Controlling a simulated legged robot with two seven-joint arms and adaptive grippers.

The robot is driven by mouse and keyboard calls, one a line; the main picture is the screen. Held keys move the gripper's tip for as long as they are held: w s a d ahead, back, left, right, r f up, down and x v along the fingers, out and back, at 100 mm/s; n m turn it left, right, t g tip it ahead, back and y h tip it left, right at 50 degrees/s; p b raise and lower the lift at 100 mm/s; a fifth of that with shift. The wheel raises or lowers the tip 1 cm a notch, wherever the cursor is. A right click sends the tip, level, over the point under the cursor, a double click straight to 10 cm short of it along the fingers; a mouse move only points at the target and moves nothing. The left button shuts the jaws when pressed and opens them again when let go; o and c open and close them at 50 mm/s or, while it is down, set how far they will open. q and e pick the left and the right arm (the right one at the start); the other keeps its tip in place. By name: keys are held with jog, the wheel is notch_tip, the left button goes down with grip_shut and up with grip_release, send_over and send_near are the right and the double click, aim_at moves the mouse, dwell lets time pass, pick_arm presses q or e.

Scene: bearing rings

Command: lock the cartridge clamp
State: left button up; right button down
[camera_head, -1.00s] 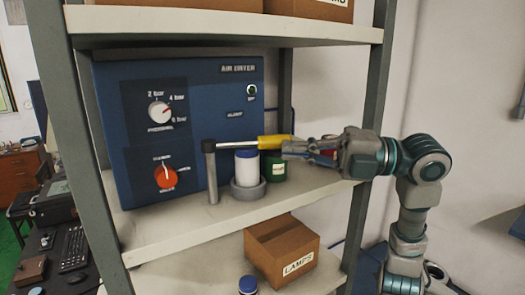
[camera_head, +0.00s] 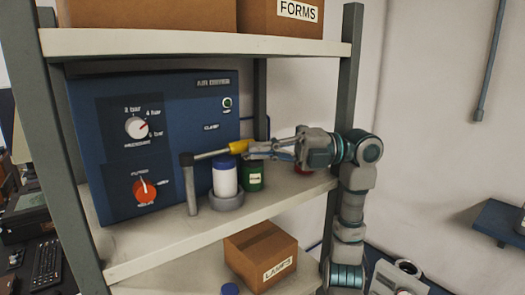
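The air dryer (camera_head: 185,115) is a blue box on the middle shelf. In front of it stands a white cartridge with a blue cap (camera_head: 225,178), upright in a grey ring holder (camera_head: 227,202). Left of it is a grey clamp post (camera_head: 190,188). A metal clamp lever with a yellow handle (camera_head: 238,147) runs from the post's top, rising slightly right above the cartridge. My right gripper (camera_head: 253,149) comes from the right, its fingertips at the handle's right end. The fingertips are too small to tell whether they are closed on it. My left gripper is out of view.
A green can (camera_head: 253,177) stands right of the cartridge, and a red item (camera_head: 303,168) lies behind my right wrist. The upper shelf (camera_head: 200,42) and right rack post (camera_head: 346,90) bound the space. A LAMPS box (camera_head: 260,255) stands below.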

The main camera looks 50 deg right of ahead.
jog(key=shift+w+d, duration=0.1)
notch_tip(320, 180, up, 10)
jog(key=shift+d, duration=0.2)
dwell(1.1)
jog(key=shift+f, duration=0.15)
